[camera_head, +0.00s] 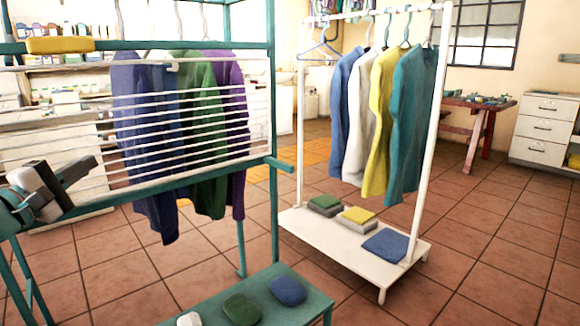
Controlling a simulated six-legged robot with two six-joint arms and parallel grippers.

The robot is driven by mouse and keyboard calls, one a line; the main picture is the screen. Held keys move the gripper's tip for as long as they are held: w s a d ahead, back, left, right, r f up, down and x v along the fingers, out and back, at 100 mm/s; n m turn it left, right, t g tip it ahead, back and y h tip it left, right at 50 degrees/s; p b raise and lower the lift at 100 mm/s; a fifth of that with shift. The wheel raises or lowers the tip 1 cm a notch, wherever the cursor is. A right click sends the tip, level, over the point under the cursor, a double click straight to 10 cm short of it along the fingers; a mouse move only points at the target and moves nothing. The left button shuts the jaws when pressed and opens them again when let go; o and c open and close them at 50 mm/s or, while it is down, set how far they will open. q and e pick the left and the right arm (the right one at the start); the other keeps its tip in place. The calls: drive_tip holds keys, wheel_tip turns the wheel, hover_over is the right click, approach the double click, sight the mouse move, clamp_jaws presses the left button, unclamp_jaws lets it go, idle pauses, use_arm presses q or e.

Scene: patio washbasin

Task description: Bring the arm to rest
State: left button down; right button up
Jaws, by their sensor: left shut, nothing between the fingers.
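My left gripper (78,170) shows at the left edge, a white and dark grey hand with a dark fingertip part. It is shut and empty, in front of the slatted rack. The teal-framed drying rack (272,130) with white slats stands close in front. Its rails pass near my left gripper; I cannot tell whether they touch. My right gripper is not in view.
A white clothes rail (430,120) with several hanging garments stands right of the rack, folded cloths on its base. A teal low shelf (300,306) holds rounded bundles. A wooden table (478,104) and white drawers (543,129) are behind. Tiled floor at right is clear.

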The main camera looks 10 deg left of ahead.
use_arm(q)
drive_tip(key=w+d+f+g+p, duration=0.3)
drive_tip(key=d+f+g+p, duration=0.15)
drive_tip(key=f, duration=0.35)
drive_tip(key=w+d+f+g+p, duration=0.3)
drive_tip(key=f+p, duration=0.2)
drive_tip(key=f, duration=0.3)
drive_tip(key=s+d+f+m+g+p, duration=0.3)
drive_tip(key=s+d+f+g+p, duration=0.2)
drive_tip(key=d+f+p, duration=0.45)
drive_tip(key=s+d+f+m+g+p, duration=0.1)
drive_tip(key=s+d+m+g+p, duration=0.2)
drive_tip(key=s+d+m+p, duration=0.3)
drive_tip(key=s+d+f+m+g+p, duration=0.2)
drive_tip(key=s+d+p, duration=0.7)
drive_tip(key=s, duration=1)
drive_tip(key=d+m+g, duration=0.2)
drive_tip(key=d+m, duration=0.1)
drive_tip(key=m, duration=0.1)
drive_tip(key=shift+s+d+m+p, duration=0.2)
drive_tip(key=shift+s+m+p, duration=0.1)
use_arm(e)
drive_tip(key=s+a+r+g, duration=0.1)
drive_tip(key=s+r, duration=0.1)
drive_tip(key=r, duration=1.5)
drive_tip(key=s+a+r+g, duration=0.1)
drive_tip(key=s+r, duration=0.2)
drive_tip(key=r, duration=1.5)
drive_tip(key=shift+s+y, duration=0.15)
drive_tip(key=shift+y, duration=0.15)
